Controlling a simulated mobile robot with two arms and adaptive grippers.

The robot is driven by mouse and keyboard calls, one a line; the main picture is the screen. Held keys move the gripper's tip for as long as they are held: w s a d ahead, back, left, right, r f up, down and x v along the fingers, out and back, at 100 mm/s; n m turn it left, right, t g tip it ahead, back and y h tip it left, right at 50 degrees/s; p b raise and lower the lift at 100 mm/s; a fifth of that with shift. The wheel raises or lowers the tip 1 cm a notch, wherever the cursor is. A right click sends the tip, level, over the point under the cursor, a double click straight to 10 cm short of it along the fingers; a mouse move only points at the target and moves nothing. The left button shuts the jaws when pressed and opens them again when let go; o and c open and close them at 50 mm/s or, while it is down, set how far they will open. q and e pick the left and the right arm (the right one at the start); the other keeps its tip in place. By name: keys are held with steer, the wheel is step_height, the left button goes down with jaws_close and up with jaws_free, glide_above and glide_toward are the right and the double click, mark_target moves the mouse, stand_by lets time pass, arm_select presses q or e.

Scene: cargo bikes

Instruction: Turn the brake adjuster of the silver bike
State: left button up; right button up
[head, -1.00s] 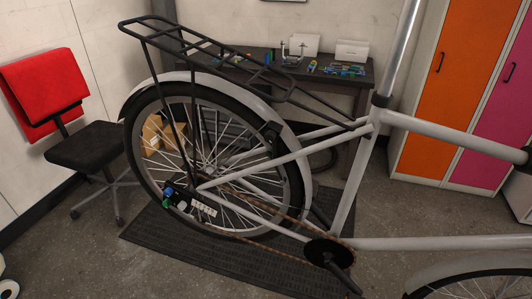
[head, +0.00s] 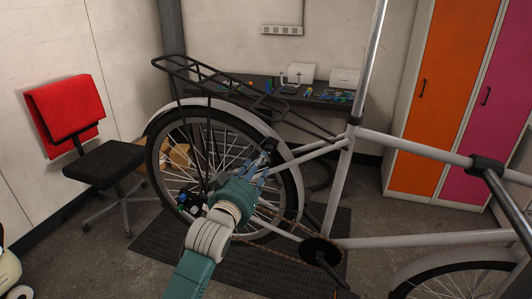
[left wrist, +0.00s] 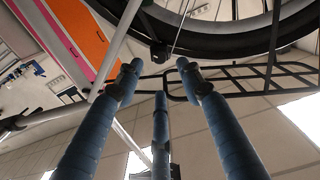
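The silver bike's frame (head: 400,142) stands side-on, with its rear wheel (head: 165,160) at the left. A small dark part (left wrist: 160,53) with a thin cable or rod shows near the rear tyre (left wrist: 220,35) in the left wrist view; it may be the brake adjuster, but I cannot be sure. My left gripper (head: 264,160) is in front of the rear wheel, close to the upper seat stay. In the left wrist view its blue fingers (left wrist: 160,73) are spread and empty, with the dark part just beyond their tips. My right gripper is not in view.
The black rear rack (head: 215,78) juts out above the wheel. A workbench (head: 240,92) with small items stands behind. A red-backed chair (head: 105,163) is at the left, orange and pink lockers (head: 425,95) at the right. A dark mat (head: 160,245) lies beneath the bike.

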mark_target(268, 151)
arm_select(q)
steer(key=p+x, duration=0.1)
steer(key=x, duration=0.7)
steer(key=shift+w+d, duration=0.1)
steer(key=shift+w, duration=0.1)
jaws_close()
